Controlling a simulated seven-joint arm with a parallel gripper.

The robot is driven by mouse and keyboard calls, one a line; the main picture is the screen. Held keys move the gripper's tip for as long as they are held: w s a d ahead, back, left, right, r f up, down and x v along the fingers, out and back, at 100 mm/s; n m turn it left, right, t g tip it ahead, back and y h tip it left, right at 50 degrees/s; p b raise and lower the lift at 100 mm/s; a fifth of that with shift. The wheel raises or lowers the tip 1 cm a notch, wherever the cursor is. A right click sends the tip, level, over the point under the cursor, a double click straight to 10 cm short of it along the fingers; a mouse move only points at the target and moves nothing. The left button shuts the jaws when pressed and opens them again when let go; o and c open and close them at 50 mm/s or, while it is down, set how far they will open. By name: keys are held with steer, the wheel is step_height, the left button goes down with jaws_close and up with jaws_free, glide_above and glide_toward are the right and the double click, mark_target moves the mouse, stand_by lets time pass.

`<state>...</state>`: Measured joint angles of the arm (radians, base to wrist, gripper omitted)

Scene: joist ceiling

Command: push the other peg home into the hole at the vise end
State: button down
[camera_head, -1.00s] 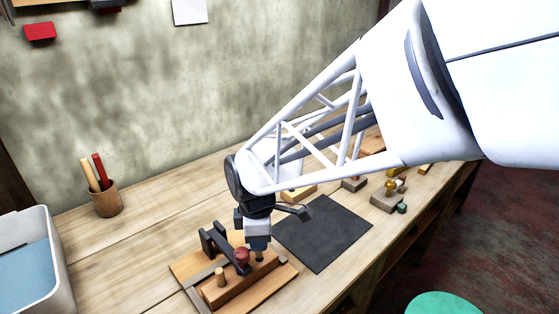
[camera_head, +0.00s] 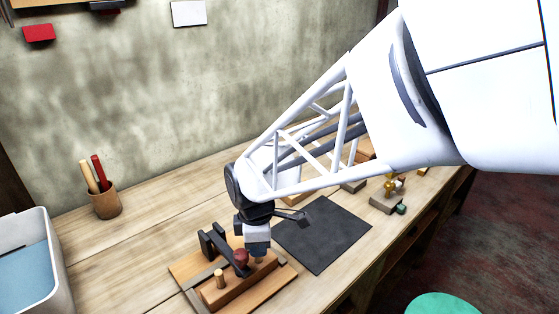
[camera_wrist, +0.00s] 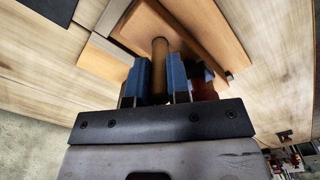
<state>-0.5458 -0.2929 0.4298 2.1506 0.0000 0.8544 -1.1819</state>
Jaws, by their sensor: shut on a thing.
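A wooden block (camera_head: 235,287) lies on a wooden base board (camera_head: 279,284), beside a dark clamp (camera_head: 216,242) with a red knob (camera_head: 241,256). One wooden peg (camera_head: 221,278) stands upright at the block's near left end. My gripper (camera_head: 258,254) is over the block's other end, just right of the red knob. In the wrist view its blue fingers (camera_wrist: 159,78) are shut on the other peg (camera_wrist: 159,60). That peg's far end meets the block (camera_wrist: 188,22); how deep it sits is hidden.
The clamp and knob stand close to the gripper's left. A dark mat (camera_head: 322,234) lies to the right, with small parts (camera_head: 390,195) beyond it. A pencil cup (camera_head: 105,202) and a white bin (camera_head: 55,265) are at the left.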

steer(key=shift+f, duration=1.05)
stand_by(0.9)
steer(key=c, duration=1)
jaws_free()
steer(key=shift+r, duration=0.1)
steer(key=shift+r, duration=3.95)
steer(key=shift+r, duration=1.95)
